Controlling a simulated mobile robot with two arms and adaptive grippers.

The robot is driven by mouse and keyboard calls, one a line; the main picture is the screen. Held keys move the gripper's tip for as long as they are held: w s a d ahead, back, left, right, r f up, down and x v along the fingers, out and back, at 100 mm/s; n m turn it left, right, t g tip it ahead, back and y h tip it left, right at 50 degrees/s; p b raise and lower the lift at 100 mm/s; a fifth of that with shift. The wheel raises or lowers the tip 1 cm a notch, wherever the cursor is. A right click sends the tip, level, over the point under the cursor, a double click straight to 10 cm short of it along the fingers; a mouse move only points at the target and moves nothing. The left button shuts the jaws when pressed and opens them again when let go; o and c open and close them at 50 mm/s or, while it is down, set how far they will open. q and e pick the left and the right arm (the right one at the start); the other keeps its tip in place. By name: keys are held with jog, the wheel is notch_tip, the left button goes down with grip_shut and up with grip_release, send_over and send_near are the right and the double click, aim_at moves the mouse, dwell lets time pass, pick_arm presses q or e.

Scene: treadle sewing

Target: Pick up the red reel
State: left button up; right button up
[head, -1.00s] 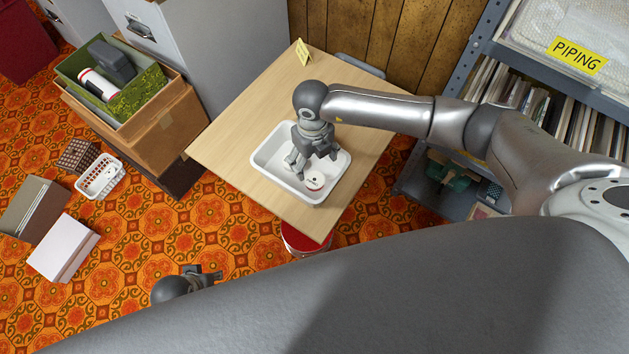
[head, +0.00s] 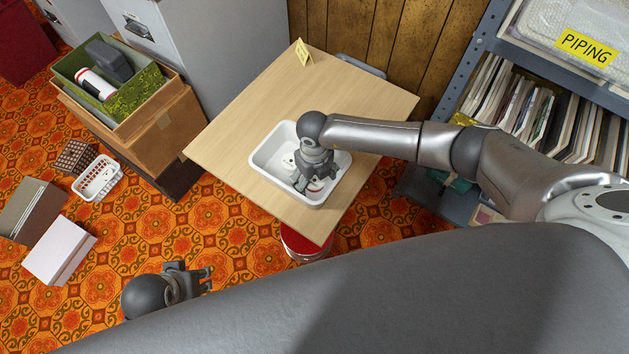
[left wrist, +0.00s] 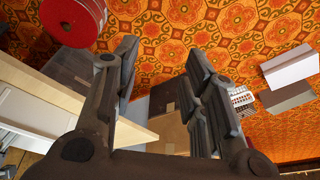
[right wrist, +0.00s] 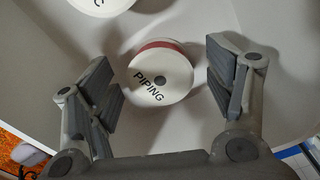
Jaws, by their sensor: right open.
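The red reel (right wrist: 160,78) has white flanges, red winding at its edge and the word PIPING on its face. It lies in the white tub (head: 258,160) on the wooden table. In the right wrist view it sits between the spread fingers of my right gripper (right wrist: 160,62), apart from both. In the head view my right gripper (head: 316,186) reaches down into the tub and mostly covers the reel. My left gripper (head: 206,278) is away from the table, low over the carpet. Its fingers are spread and empty in the left wrist view (left wrist: 161,50).
A second white-flanged reel (right wrist: 100,3) lies in the tub, partly cut off. The tub walls surround my right gripper. A yellow sign (head: 303,52) stands at the table's far corner. A red round object (head: 306,243) is below the table's near corner. The table's left side is clear.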

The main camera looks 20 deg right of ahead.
jog(key=shift+c, duration=0.3)
jog(key=c, duration=0.8)
jog(key=shift+c, duration=0.2)
